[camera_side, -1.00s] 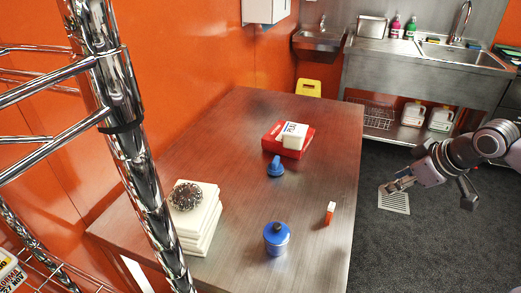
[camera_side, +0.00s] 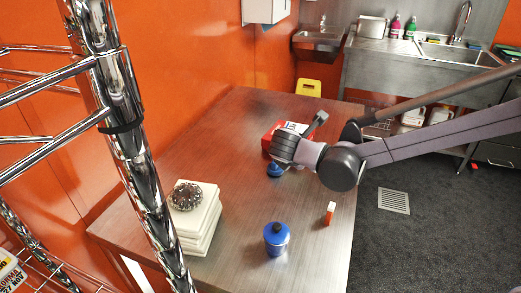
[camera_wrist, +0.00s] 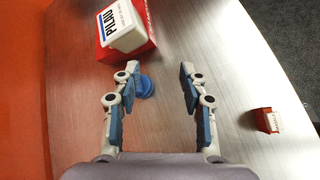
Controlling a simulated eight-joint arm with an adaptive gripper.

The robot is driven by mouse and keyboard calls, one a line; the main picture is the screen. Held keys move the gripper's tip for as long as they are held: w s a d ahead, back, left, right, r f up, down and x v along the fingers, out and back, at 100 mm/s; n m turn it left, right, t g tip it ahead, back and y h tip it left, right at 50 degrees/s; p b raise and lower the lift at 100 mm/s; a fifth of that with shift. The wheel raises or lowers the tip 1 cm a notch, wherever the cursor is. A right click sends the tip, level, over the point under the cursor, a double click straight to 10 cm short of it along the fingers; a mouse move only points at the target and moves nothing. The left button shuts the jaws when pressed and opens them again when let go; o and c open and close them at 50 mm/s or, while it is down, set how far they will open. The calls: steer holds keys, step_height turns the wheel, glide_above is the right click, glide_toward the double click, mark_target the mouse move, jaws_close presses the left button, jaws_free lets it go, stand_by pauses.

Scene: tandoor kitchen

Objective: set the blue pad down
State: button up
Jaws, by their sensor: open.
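The blue pad (camera_side: 275,170) rests on the metal table (camera_side: 240,215), just in front of the red box. The arm partly covers it in the side view. In the wrist view the blue pad (camera_wrist: 146,87) shows partly behind my left-hand finger, inside the gap between the fingers. My gripper (camera_wrist: 160,72) is open and empty, its fingers spread on either side of that gap. I cannot tell how high the fingertips are above the table.
A small red-and-white box (camera_side: 329,214) stands near the right edge. A blue-lidded canister (camera_side: 276,240) and stacked white boxes (camera_side: 205,230) with a dark scrubber (camera_side: 186,196) stand nearer the side camera.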

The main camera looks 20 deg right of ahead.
steer(key=a+f+n, duration=0.1)
steer(key=a+n, duration=0.1)
steer(key=a, duration=0.1)
steer(key=w+a+f+n+t+h, duration=0.1)
steer(key=a+f+n, duration=0.1)
steer(key=a, duration=0.1)
steer(key=w+a+f+n+t+h, duration=0.1)
steer(key=a, duration=0.2)
steer(key=shift+a+f+n, duration=0.15)
steer(key=shift+f+n, duration=0.2)
steer(key=shift+n, duration=0.05)
steer(key=shift+x, duration=5.4)
steer(key=shift+r, duration=0.1)
jaws_close()
